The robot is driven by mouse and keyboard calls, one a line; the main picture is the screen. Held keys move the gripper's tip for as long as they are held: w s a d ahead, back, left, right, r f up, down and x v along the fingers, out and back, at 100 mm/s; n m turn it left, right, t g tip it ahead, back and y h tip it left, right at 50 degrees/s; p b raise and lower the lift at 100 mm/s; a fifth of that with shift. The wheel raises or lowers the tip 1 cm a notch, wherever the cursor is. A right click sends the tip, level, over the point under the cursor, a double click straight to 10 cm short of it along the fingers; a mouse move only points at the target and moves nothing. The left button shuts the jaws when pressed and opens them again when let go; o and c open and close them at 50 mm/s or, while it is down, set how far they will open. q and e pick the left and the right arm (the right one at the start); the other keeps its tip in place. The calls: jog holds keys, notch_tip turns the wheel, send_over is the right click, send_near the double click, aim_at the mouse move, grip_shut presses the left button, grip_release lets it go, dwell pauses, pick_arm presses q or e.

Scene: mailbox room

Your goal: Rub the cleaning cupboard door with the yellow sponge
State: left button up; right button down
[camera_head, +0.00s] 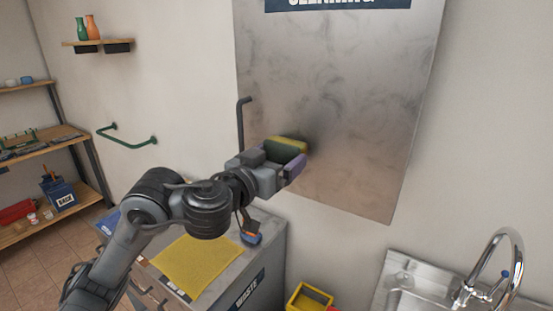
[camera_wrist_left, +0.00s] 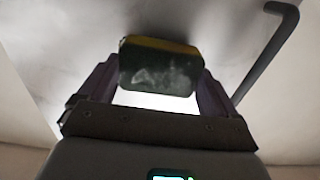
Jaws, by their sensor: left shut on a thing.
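The cleaning cupboard door (camera_head: 345,110) is a grey metal panel with dark smudges and a bar handle (camera_head: 241,125) at its left edge. It fills the upper part of the left wrist view (camera_wrist_left: 75,40). My left gripper (camera_head: 294,160) is shut on the yellow sponge (camera_head: 290,144), at the lower left of the door. The sponge shows a dark green, pale-marked side between the fingers in the left wrist view (camera_wrist_left: 158,68). It is close to the door; whether it touches cannot be told. My right gripper is not in view.
The door handle juts out left of my left gripper. Below stands a grey waste cabinet (camera_head: 262,262) with a yellow cloth (camera_head: 195,264) on top. A yellow bin (camera_head: 309,298) and a steel sink (camera_head: 410,279) with a curved tap (camera_head: 497,262) are at lower right.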

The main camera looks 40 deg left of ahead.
aim_at(290, 160)
pick_arm(q)
jog(key=shift+w+a+b, duration=0.1)
jog(key=shift+w+b, duration=0.45)
jog(key=shift+w, duration=0.4)
jog(key=shift+d+r+p, duration=0.1)
jog(key=shift+d+p, duration=0.6)
jog(key=shift+d, duration=0.45)
jog(key=shift+w+d, duration=0.15)
jog(key=shift+d, duration=0.6)
jog(key=shift+w+d, duration=0.1)
jog(key=shift+w, duration=0.05)
jog(key=shift+a, duration=0.2)
jog(key=shift+a+f+p, duration=0.2)
jog(key=shift+a+p, duration=0.1)
jog(key=shift+a, duration=0.3)
jog(key=shift+s+a, duration=0.2)
jog(key=shift+a, duration=1.15)
